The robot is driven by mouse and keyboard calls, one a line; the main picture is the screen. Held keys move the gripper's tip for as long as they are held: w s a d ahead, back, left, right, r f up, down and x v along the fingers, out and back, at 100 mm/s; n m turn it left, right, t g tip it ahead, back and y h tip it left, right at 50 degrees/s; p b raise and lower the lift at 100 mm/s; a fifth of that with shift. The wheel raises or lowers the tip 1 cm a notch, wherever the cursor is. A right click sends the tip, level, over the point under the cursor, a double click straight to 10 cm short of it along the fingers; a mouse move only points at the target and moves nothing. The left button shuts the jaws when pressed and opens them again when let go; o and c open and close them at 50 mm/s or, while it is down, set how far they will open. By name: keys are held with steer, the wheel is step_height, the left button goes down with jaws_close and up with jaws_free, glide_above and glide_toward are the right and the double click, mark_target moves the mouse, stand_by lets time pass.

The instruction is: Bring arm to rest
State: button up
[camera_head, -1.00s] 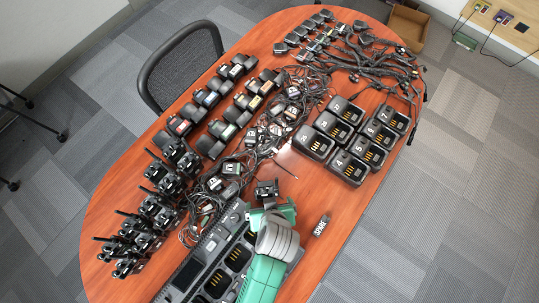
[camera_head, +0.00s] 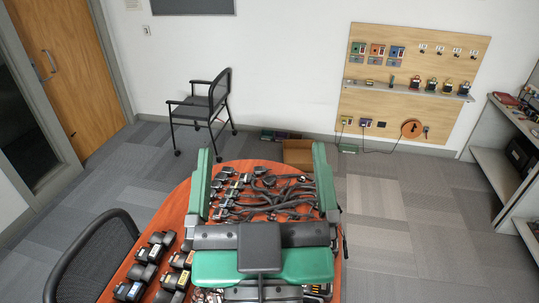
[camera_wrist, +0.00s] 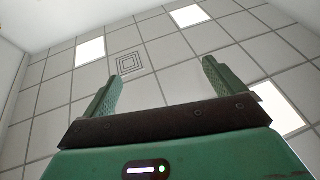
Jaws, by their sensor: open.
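My gripper (camera_head: 262,165) stands in the middle of the head view, close to the camera, with its two green fingers spread wide and pointing up. Nothing is held between them. In the wrist view my gripper (camera_wrist: 166,76) shows the same two fingers apart, against the ceiling. It is raised in front of the table (camera_head: 178,208) as seen from the head and hides much of the tabletop.
Dark cables (camera_head: 262,190) lie on the table behind the gripper. Several radio batteries (camera_head: 150,255) stand at left. A chair (camera_head: 95,255) is beside the table, another chair (camera_head: 205,105) by the wall. A wooden pegboard (camera_head: 410,95) and shelves (camera_head: 505,150) are at right.

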steer(key=s+r+m+t, duration=0.1)
steer(key=s+r+t, duration=0.1)
steer(key=s+r, duration=0.2)
step_height(320, 180, up, 2)
steer(key=shift+s+d+r+h, duration=0.2)
steer(key=shift+d+r+h, duration=0.05)
steer(key=shift+d+h, duration=0.15)
